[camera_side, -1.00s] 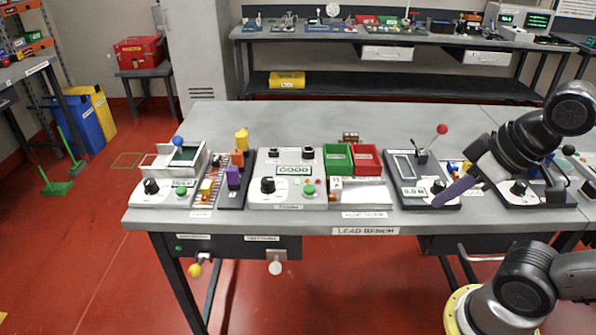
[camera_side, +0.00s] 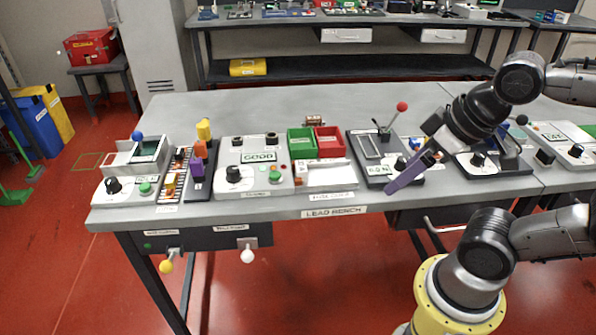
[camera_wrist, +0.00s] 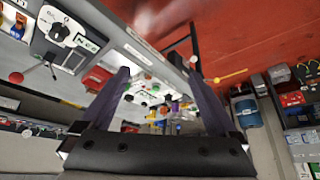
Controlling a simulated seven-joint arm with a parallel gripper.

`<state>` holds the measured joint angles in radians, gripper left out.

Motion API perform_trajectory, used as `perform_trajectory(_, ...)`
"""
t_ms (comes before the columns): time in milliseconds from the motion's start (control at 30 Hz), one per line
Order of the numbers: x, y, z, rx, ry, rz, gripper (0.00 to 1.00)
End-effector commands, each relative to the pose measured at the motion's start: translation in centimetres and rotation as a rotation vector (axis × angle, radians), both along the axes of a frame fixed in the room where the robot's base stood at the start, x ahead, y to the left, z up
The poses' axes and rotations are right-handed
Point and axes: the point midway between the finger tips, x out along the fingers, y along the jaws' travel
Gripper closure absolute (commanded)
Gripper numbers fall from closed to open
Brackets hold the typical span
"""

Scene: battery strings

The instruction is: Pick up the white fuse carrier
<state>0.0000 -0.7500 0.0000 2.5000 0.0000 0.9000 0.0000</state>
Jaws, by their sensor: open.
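My gripper (camera_side: 408,172) is at the right part of the bench in the side view, with its purple fingers slanting down to the left by the dark panel with a lever. In the wrist view the two fingers of my gripper (camera_wrist: 158,74) stand wide apart with nothing between them. I cannot make out the white fuse carrier for certain. A small white piece (camera_side: 298,169) at the left end of a white tray (camera_side: 330,177) in the side view is too small to identify. My gripper is apart from it, to its right.
A green bin (camera_side: 301,142) and a red bin (camera_side: 330,142) stand behind the tray. A dark panel (camera_side: 376,160) with a red-knobbed lever (camera_side: 401,106) stands to their right. A white console (camera_side: 252,182) and a strip of coloured blocks (camera_side: 198,168) lie left. The bench's front edge is clear.

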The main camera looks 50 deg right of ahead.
Motion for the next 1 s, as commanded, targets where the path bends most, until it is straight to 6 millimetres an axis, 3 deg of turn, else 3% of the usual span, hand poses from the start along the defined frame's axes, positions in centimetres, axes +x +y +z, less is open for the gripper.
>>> perform_trajectory(300,0.0,0.0,0.0,0.006,0.000,-0.011,0.03)
perform_trajectory(467,-0.3,0.0,-0.1,0.081,0.015,-0.153,0.03)
perform_trajectory(600,0.3,0.0,1.9,0.219,0.004,-0.410,0.03)
perform_trajectory(767,2.5,-0.1,4.6,0.385,0.024,-0.748,0.03)
perform_trajectory(1000,8.1,-0.7,8.0,0.592,0.081,-1.287,0.03)
